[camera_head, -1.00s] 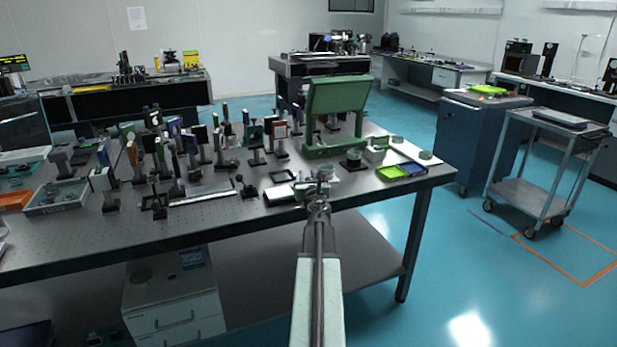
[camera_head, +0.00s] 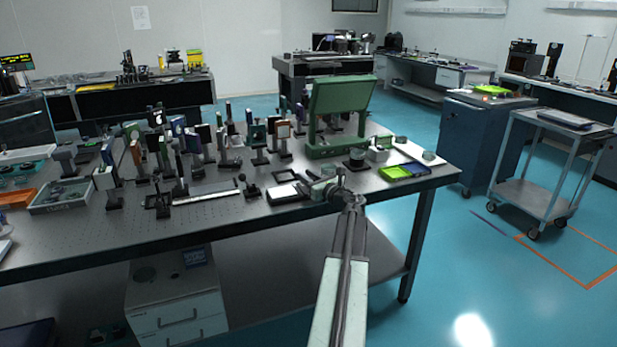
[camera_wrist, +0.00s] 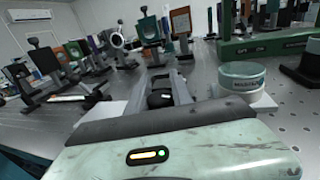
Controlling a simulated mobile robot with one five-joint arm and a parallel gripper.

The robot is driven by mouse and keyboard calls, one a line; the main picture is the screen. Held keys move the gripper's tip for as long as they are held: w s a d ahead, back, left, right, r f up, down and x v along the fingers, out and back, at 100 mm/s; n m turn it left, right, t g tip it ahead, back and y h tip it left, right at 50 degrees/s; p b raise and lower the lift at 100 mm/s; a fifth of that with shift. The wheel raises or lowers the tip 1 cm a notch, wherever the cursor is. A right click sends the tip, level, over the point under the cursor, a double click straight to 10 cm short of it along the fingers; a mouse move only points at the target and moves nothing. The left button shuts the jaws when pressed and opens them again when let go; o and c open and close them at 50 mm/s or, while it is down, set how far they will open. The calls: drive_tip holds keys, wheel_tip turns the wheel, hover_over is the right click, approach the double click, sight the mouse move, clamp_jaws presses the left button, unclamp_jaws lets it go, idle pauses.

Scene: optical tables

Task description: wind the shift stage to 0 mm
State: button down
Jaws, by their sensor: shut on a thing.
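My gripper (camera_head: 330,187) is at the front edge of the near optical table, low over its right part. In the wrist view its jaws (camera_wrist: 165,92) point away from me and are shut on a small dark knob (camera_wrist: 160,99). A low, flat pale-and-dark device (camera_head: 288,192) lies just left of the gripper in the head view. It looks like the shift stage, but the gripper partly covers it. Its scale and reading are too small to make out.
A big green stand (camera_head: 338,110) rises behind. Several mounted optics crowd the table's left and middle. A lime tray (camera_head: 395,173) lies to the right.

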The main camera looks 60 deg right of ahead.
sight(303, 189)
drive_tip(key=n+y, duration=0.2)
drive_tip(key=y, duration=0.1)
drive_tip(key=n+y, duration=0.2)
drive_tip(key=y, duration=0.1)
drive_tip(key=a+n+t+y, duration=0.1)
drive_tip(key=n+y, duration=0.1)
drive_tip(key=y, duration=0.2)
drive_tip(key=shift+w+n, duration=0.15)
drive_tip(key=shift+n, duration=0.15)
drive_tip(key=n+g+y, duration=0.1)
drive_tip(key=y, duration=0.1)
drive_tip(key=a+n+y, duration=0.1)
drive_tip(key=n+y, duration=0.1)
drive_tip(key=y, duration=0.1)
drive_tip(key=shift+g, duration=0.4)
drive_tip(key=shift+s+a+n+g+y, duration=0.25)
drive_tip(key=shift+n+g+y, duration=0.35)
drive_tip(key=shift+n+y, duration=0.3)
drive_tip(key=shift+s+a+n+g+y, duration=0.1)
drive_tip(key=shift+a+n+g+y, duration=0.15)
drive_tip(key=shift+n+g+y, duration=0.6)
drive_tip(key=shift+a+y, duration=0.1)
drive_tip(key=shift+y, duration=0.35)
drive_tip(key=c, duration=1.1)
unclamp_jaws()
